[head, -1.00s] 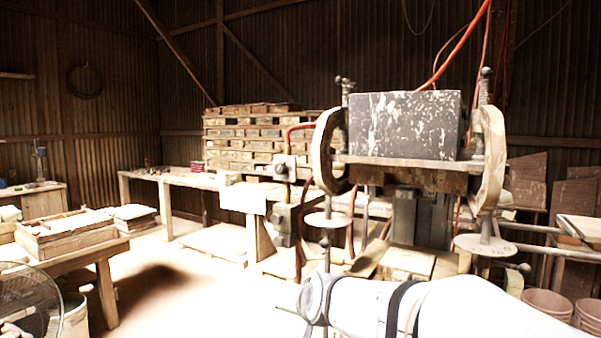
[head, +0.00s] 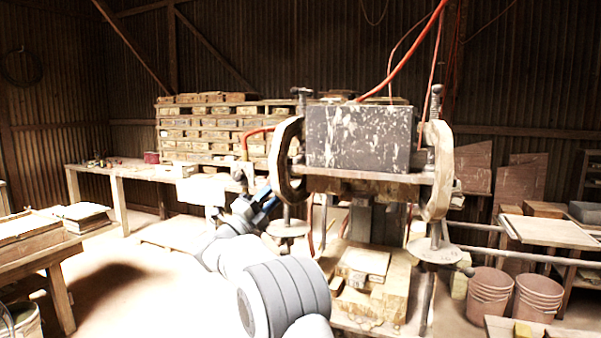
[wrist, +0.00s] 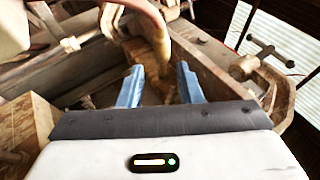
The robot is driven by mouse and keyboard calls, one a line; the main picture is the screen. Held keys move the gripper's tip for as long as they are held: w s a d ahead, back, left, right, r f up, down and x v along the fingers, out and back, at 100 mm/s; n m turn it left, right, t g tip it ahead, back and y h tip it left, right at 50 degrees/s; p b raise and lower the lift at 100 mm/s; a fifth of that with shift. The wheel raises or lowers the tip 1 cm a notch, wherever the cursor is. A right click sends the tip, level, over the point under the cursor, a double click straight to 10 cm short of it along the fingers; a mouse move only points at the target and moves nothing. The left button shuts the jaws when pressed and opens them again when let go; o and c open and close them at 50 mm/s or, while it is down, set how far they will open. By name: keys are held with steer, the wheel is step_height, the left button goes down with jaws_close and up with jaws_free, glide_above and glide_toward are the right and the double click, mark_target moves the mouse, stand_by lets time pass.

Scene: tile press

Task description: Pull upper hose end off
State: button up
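The red hose (head: 258,130) arches out of the left side of the tile press (head: 358,138) in the head view. Its end drops to a grey fitting (head: 243,172) at the press's left. My gripper (head: 264,197), with blue fingers, is just below and right of that fitting. In the wrist view my gripper (wrist: 160,84) is open, its fingers well apart, with nothing clearly held between them. A curved, tan-orange hose-like piece (wrist: 150,14) shows beyond the fingertips. I cannot tell which end of the hose it is.
The press's curved wooden side frame (head: 285,160) and a round plate (head: 288,229) are close to my gripper. Wooden blocks (head: 364,262) lie on the press bed. A workbench (head: 125,168) stands behind left. Buckets (head: 489,292) stand at right.

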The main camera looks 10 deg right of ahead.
steer(key=w+d+r+m+p, duration=0.1)
steer(key=w+d+r+p, duration=0.1)
steer(key=d+r+p, duration=0.1)
steer(key=d+r, duration=0.1)
steer(key=d, duration=0.1)
steer(key=shift+w+d+g+h, duration=0.3)
steer(key=shift+w+d, duration=0.1)
steer(key=shift+c, duration=0.3)
jaws_close()
